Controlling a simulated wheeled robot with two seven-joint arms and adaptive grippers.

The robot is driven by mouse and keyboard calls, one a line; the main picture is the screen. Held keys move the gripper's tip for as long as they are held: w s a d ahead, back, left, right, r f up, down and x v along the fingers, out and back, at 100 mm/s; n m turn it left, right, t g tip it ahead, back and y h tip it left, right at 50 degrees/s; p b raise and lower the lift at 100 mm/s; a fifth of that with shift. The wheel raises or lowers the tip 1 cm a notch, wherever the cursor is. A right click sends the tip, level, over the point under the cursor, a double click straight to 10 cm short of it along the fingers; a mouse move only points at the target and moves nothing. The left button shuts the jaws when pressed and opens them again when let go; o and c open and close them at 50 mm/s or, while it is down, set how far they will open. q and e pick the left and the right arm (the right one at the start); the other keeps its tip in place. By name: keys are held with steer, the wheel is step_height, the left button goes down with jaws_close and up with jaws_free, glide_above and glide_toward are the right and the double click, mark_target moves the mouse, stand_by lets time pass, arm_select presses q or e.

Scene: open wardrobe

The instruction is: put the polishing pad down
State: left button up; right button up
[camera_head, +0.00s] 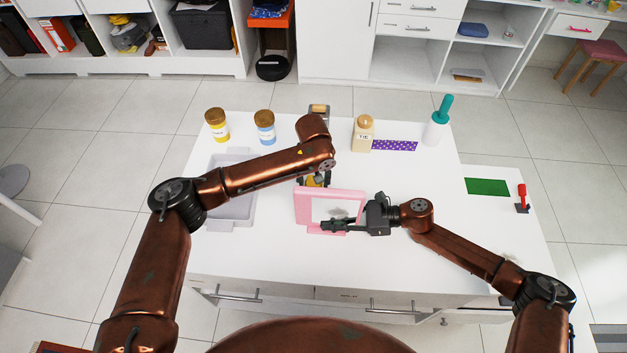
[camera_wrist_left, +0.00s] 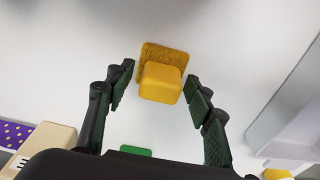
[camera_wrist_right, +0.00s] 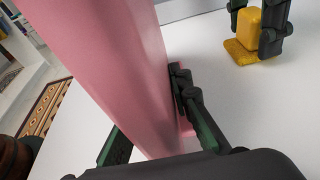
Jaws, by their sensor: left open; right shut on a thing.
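The polishing pad (camera_wrist_left: 161,82), a yellow block on a rough yellow base, sits base down on the white table in the left wrist view. It also shows at the upper right of the right wrist view (camera_wrist_right: 246,50). My left gripper (camera_wrist_left: 160,78) is open, with one finger on each side of the pad's block. In the head view my left arm and the mirror hide most of the pad. My right gripper (camera_head: 340,227) is shut on the pink-framed mirror (camera_head: 302,207) and holds it tilted up in front of the pad.
A grey tray (camera_head: 239,212) lies on the table's left. A green sheet (camera_head: 487,187) lies right.

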mark_target(312, 180)
arm_select(q)
steer(key=r, duration=0.3)
steer(key=s+r, duration=0.1)
steer(key=r, duration=0.7)
steer(key=shift+s+r, duration=0.15)
steer(key=shift+r, duration=0.1)
steer(key=shift+o, duration=0.4)
steer(key=shift+r, duration=0.2)
steer(key=f, duration=0.6)
steer(key=shift+a+f, duration=0.15)
steer(key=shift+a, duration=0.15)
steer(key=shift+w+d+f, duration=0.1)
steer(key=shift+w+f, duration=0.15)
steer(key=shift+f, duration=0.7)
steer(key=shift+w+d+f, duration=0.1)
steer(key=shift+w+f, duration=0.1)
steer(key=shift+f, duration=0.75)
steer(key=shift+w+d+f, duration=0.1)
steer(key=shift+w+f, duration=0.15)
steer(key=shift+f, duration=0.7)
steer(key=shift+c, duration=0.3)
steer(key=c, duration=1.1)
